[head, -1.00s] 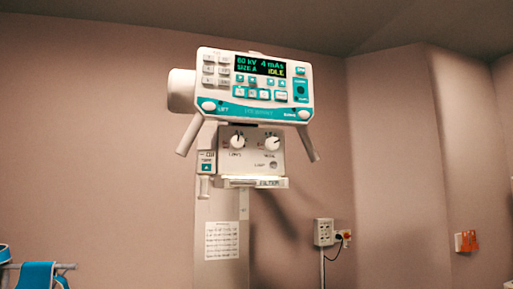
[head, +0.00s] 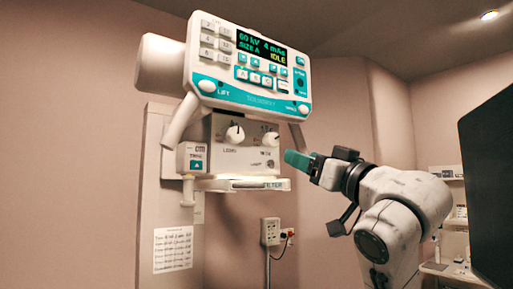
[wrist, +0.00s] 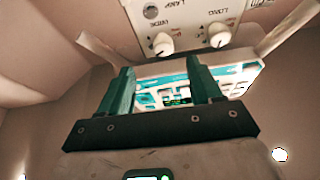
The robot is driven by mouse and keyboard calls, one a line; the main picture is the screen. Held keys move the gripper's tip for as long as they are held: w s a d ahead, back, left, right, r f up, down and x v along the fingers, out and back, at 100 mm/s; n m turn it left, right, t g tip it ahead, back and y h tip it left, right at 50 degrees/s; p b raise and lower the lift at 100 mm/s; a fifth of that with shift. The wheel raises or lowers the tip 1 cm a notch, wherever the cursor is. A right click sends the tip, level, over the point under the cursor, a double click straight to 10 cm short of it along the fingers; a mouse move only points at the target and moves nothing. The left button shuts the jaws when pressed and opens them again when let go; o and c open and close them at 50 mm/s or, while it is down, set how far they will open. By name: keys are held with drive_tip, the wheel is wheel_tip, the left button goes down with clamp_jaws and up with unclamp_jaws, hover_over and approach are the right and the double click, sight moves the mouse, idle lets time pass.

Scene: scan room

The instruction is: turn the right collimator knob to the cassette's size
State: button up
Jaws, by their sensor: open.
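The collimator box (head: 247,155) hangs under the console and carries two white knobs. The right knob (head: 270,139) is seen from the side in the head view; its pointer setting is too small to read. In the wrist view, which is upside down, this knob (wrist: 162,44) is on the left. The left knob (head: 234,134) is beside it. The console screen (head: 262,46) reads 60 kV, 4 mAs, SIZE A, IDLE. My gripper (head: 291,157) has green fingers and is to the right of the box. In the wrist view my gripper (wrist: 161,73) is open and empty, apart from the knob.
A console handle (head: 299,136) hangs close above my gripper. A FILTER tray (head: 250,184) juts out below the box. A wall outlet (head: 270,231) with a cable is lower down. A dark panel (head: 492,185) fills the right edge.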

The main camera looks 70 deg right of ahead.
sight(274, 141)
drive_tip(key=shift+r+p+x, duration=0.25)
drive_tip(key=shift+p+x, duration=2.4)
drive_tip(key=shift+x, duration=0.05)
drive_tip(key=shift+r+p+x, duration=0.2)
drive_tip(key=shift+p+x, duration=2.4)
drive_tip(key=shift+x, duration=0.1)
drive_tip(key=shift+s+a, duration=0.1)
drive_tip(key=shift+a, duration=0.1)
drive_tip(key=c, duration=1)
drive_tip(key=shift+c, duration=0.2)
